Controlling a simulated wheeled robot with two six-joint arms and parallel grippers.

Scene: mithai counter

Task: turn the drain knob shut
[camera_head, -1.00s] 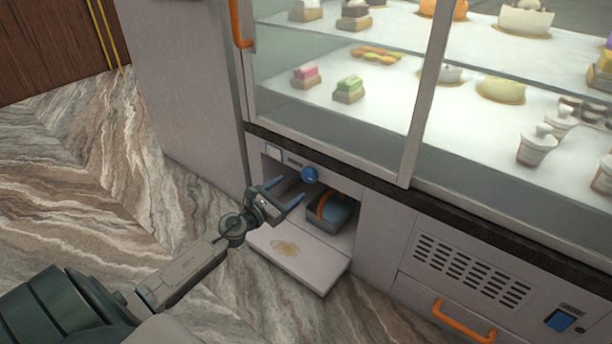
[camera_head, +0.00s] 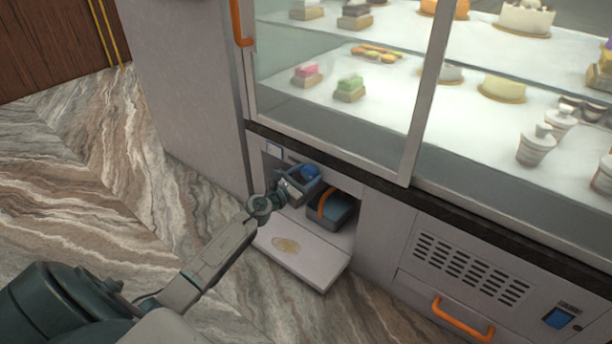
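The blue drain knob (camera_head: 311,171) sits on the panel at the top of the open recess under the glass display case. My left gripper (camera_head: 304,178) is at the knob, with its fingers on either side of it as far as I can see. The fingers partly hide the knob. I cannot tell whether they touch or grip it. My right gripper is not in view.
A white flap (camera_head: 305,257) is folded down in front. An orange drawer handle (camera_head: 463,319) and a vent grille (camera_head: 472,270) are at the right.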

